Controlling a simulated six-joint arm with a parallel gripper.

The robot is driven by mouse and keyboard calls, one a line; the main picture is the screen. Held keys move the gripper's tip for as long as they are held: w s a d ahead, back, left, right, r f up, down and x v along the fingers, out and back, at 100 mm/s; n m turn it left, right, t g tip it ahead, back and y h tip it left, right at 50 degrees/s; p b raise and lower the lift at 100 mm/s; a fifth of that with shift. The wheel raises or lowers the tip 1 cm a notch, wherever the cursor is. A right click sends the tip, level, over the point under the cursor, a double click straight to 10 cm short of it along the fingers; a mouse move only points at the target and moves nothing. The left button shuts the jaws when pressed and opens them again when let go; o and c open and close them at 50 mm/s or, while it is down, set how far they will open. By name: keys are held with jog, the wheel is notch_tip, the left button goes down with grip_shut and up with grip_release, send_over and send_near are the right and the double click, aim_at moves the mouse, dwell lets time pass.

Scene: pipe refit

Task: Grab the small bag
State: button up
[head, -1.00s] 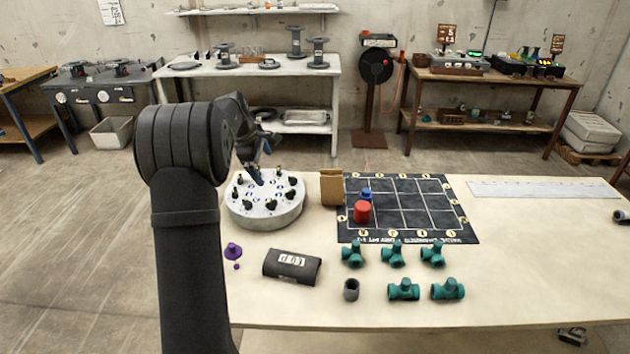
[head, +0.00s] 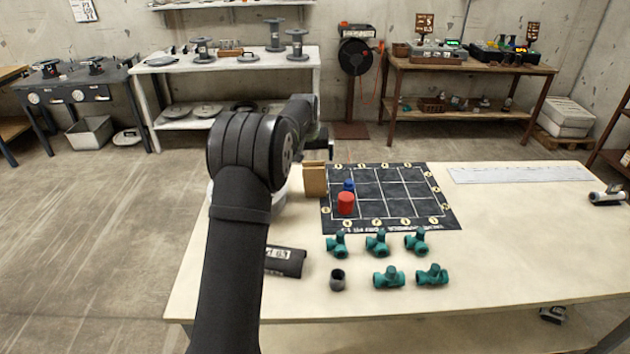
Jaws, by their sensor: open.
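The small brown paper bag (head: 314,181) stands upright on the table at the left edge of the black grid mat (head: 390,207). My gripper (head: 320,143) is above the bag in the picture, partly hidden by my own arm. It is open and appears apart from the bag. Its fingertips are small and dark, so how far they are from the bag in depth is unclear.
A red cylinder (head: 346,204) and a blue piece (head: 349,185) stand on the mat near the bag. Several green pipe fittings (head: 377,243), a grey ring (head: 337,280) and a dark labelled block (head: 286,262) lie in front. My arm mostly hides the white round holder (head: 211,194).

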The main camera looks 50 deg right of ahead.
aim_at(315, 175)
jog(key=x, duration=1.2)
jog(key=shift+f, duration=0.15)
jog(key=shift+a, duration=0.1)
jog(key=c, duration=1.4)
jog(key=shift+c, duration=1.4)
